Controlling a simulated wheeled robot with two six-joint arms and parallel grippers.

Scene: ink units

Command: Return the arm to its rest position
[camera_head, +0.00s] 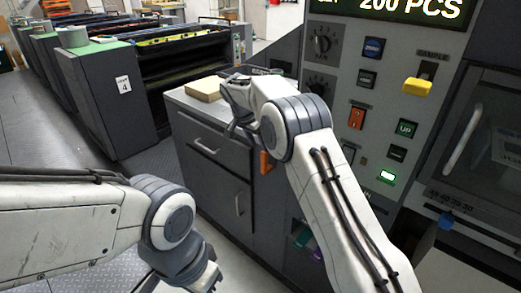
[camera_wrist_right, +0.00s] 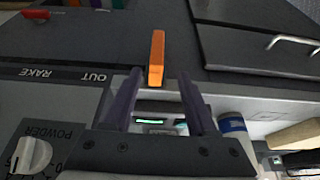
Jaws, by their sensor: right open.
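My right arm reaches in from the bottom right in the head view. Its gripper (camera_head: 236,122) is partly hidden by its own wrist and sits in front of the grey cabinet (camera_head: 215,185). In the right wrist view the gripper (camera_wrist_right: 157,76) is open, its two dark fingers apart. An orange lever (camera_wrist_right: 157,50) stands in line with the gap between the fingertips; I cannot tell whether its end is between them. An orange piece also shows below the wrist in the head view (camera_head: 265,162). My left gripper (camera_head: 207,278) is at the bottom edge, mostly hidden, its jaws unclear.
A control panel with a yellow switch (camera_head: 417,87), an orange rocker (camera_head: 357,117) and knobs stands close to my right arm. A tan block (camera_head: 205,89) lies on the cabinet top. The floor (camera_head: 40,130) at left is open.

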